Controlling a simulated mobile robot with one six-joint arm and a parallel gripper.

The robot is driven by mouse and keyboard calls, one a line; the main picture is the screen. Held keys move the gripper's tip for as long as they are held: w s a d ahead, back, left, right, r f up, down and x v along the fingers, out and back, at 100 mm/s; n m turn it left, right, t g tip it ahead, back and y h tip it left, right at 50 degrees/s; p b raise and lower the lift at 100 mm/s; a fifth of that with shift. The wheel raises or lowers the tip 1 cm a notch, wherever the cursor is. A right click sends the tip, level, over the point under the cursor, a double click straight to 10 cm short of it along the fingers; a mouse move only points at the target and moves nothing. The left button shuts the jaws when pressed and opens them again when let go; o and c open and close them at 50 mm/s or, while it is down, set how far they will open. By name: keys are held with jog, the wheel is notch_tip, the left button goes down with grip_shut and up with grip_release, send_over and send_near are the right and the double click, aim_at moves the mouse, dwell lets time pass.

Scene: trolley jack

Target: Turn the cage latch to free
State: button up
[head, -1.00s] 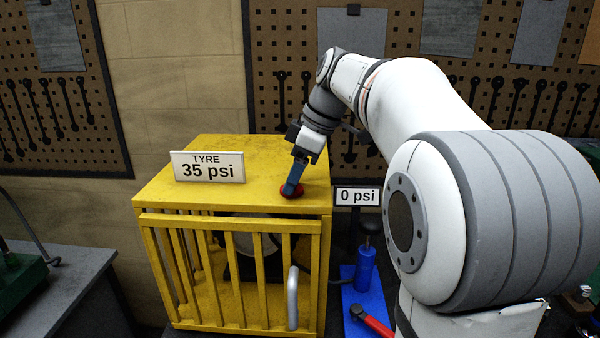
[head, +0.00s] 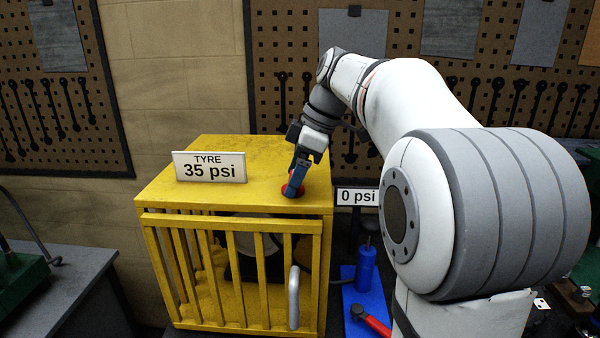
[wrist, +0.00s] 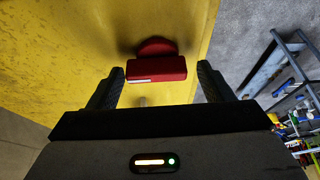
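The cage latch (head: 285,189) is a red knob on the yellow cage's top, near its front right corner. In the wrist view the latch (wrist: 157,68) shows as a red bar with a white mark on its edge, above a round red base. My gripper (head: 295,184) points down at the latch, its fingers partly hiding it. In the wrist view my gripper (wrist: 160,76) is open, with one finger on each side of the bar and a visible gap on both sides. The yellow cage (head: 245,148) has a barred front with a grey handle (head: 293,297).
A sign reading TYRE 35 psi (head: 209,167) stands on the cage top, left of my gripper. A 0 psi sign (head: 357,197) and a blue pump (head: 366,270) with a red-ended lever (head: 377,325) stand right of the cage. Pegboards hang behind.

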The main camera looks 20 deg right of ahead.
jog(key=shift+o, duration=0.6)
jog(key=shift+d, duration=0.1)
jog(key=w+v, duration=0.1)
jog(key=v, duration=0.6)
jog(key=shift+s+r, duration=0.35)
jog(key=shift+s, duration=0.1)
jog(key=shift+d, duration=0.1)
